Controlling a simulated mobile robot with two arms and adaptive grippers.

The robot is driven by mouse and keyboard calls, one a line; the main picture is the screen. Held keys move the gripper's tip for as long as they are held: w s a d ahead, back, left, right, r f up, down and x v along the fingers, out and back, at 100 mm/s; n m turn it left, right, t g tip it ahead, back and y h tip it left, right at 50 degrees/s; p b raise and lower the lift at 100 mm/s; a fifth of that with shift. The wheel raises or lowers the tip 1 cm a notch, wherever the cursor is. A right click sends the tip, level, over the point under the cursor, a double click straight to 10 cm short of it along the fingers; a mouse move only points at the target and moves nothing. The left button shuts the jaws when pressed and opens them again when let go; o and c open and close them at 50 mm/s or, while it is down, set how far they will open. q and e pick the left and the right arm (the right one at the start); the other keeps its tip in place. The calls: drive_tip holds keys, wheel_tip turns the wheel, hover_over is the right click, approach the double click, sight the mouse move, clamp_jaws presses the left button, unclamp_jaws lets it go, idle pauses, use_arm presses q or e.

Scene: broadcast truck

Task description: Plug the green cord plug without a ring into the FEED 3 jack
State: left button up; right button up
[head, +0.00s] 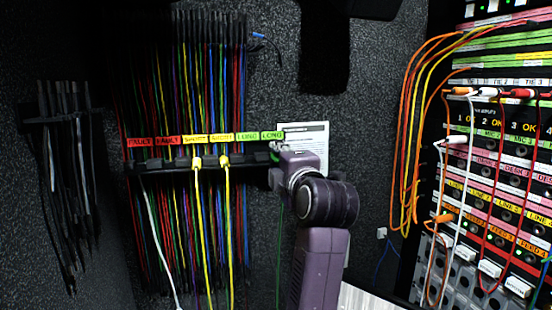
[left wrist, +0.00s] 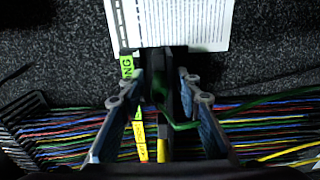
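My left gripper (head: 280,152) is at the right end of the cord rack (head: 180,166), by the green LONG labels (head: 272,135). A green cord (head: 280,205) hangs below it. In the left wrist view my left gripper (left wrist: 160,88) has its fingers apart, with the green cord (left wrist: 182,125) and a dark plug end between them. No contact on either finger is clear. Whether this plug has a ring cannot be told. The patch panel (head: 495,180) is at the right; its orange FEED row (head: 500,238) is low, and the exact FEED 3 jack is too small to tell. My right gripper is out of view.
Yellow cords (head: 226,200) and a white cord (head: 160,240) hang from the rack left of my gripper. Orange, red and white cords loop in front of the panel. A printed sheet (head: 308,133) is on the wall behind my gripper. Black leads (head: 65,170) hang far left.

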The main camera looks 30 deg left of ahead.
use_arm(q)
drive_tip(key=shift+p, duration=0.3)
drive_tip(key=shift+c, duration=0.3)
drive_tip(key=shift+r, duration=0.2)
clamp_jaws()
drive_tip(key=o, duration=0.8)
unclamp_jaws()
drive_tip(key=shift+f, duration=0.15)
drive_tip(key=v, duration=0.7)
drive_tip(key=shift+s+d, duration=0.15)
drive_tip(key=shift+s, duration=0.05)
